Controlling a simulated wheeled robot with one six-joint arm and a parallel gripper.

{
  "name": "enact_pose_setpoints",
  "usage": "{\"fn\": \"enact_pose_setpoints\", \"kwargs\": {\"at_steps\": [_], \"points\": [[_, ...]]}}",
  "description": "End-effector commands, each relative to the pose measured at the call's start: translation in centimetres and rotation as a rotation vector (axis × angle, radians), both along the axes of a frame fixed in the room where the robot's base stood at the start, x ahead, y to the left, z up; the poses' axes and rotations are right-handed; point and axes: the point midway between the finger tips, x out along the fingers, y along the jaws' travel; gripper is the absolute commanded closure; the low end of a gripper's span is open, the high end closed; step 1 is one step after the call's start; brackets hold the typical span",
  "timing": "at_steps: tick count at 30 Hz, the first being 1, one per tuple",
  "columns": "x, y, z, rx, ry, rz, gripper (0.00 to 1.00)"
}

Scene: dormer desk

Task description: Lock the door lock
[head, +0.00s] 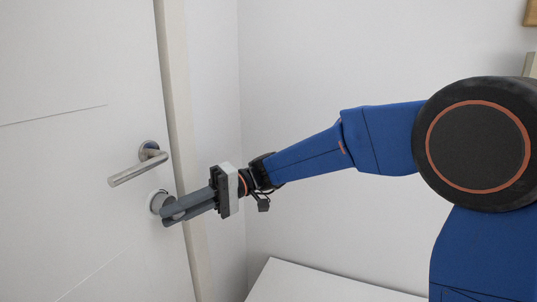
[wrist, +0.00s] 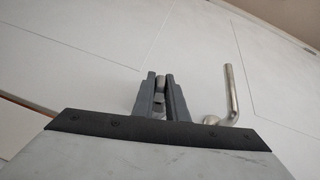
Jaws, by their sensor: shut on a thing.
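The door lock (head: 157,201) is a round metal piece on the white door (head: 75,150), just below the lever handle (head: 138,169). My gripper (head: 172,215) reaches it from the right in the head view, and its fingers cover part of it. In the wrist view my gripper (wrist: 161,84) is shut on the lock's thumb-turn (wrist: 159,88), a small grey piece between the two fingers. The fingers hide much of the turn, so its exact angle is hard to tell.
The lever handle also shows in the wrist view (wrist: 231,92), close to the right of the fingers. The door frame (head: 172,80) runs down just right of the lock. A white surface (head: 320,284) lies below my arm.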

Motion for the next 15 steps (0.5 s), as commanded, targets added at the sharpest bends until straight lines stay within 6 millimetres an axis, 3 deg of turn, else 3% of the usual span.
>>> {"fn": "enact_pose_setpoints", "kwargs": {"at_steps": [8,9,12,15], "points": [[0.30,0.15,0.16,0.035,0.073,-0.009,1.00],[0.29,0.14,0.26,0.047,0.096,-0.009,0.85],[0.32,0.16,0.32,0.044,0.087,-0.010,0.66],[0.33,0.16,0.21,0.042,0.089,-0.010,0.66]]}}
